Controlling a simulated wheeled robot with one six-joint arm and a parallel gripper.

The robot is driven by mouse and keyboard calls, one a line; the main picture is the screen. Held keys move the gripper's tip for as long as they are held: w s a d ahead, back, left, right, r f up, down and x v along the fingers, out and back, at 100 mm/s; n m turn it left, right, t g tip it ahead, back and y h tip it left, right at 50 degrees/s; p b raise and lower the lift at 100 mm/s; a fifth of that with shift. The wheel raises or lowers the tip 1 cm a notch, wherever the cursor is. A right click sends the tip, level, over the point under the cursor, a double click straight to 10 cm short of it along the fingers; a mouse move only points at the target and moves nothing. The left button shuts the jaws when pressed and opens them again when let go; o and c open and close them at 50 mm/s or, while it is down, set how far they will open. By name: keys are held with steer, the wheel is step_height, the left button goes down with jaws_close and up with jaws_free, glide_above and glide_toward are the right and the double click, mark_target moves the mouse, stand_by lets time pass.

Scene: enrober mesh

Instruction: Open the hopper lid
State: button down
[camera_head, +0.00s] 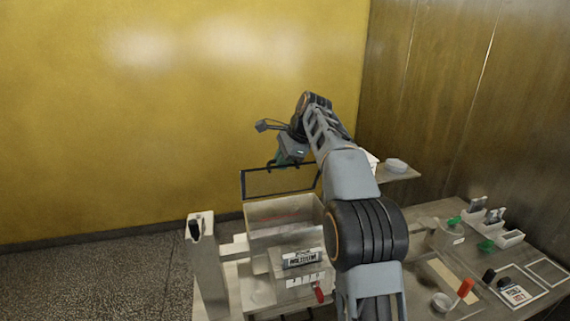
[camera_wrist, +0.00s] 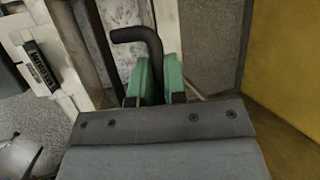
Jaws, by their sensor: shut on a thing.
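The hopper (camera_head: 262,215) is a pale box in the lower middle of the head view. Its lid (camera_head: 262,194), a clear panel in a dark frame, stands raised and roughly upright above the box. My gripper (camera_head: 278,163) is at the lid's upper edge. In the wrist view, the green fingers of my gripper (camera_wrist: 160,78) are shut on a bent black handle (camera_wrist: 130,35). The handle's lower end is hidden between the fingers. My arm hides the right side of the hopper.
A pale post (camera_head: 206,265) stands left of the hopper. A machine body with a dark label panel (camera_head: 302,258) and a red knob (camera_head: 319,294) sits in front. A bench at right holds a red-handled tool (camera_head: 466,288), a sign (camera_head: 517,292) and small bins. Floor at left is clear.

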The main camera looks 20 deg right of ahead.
steer(key=shift+w, duration=0.55)
steer(key=c, duration=1.5)
jaws_free()
steer(key=shift+w+a, duration=0.1)
steer(key=shift+o, duration=0.2)
steer(key=v, duration=0.7)
steer(key=shift+r, duration=0.2)
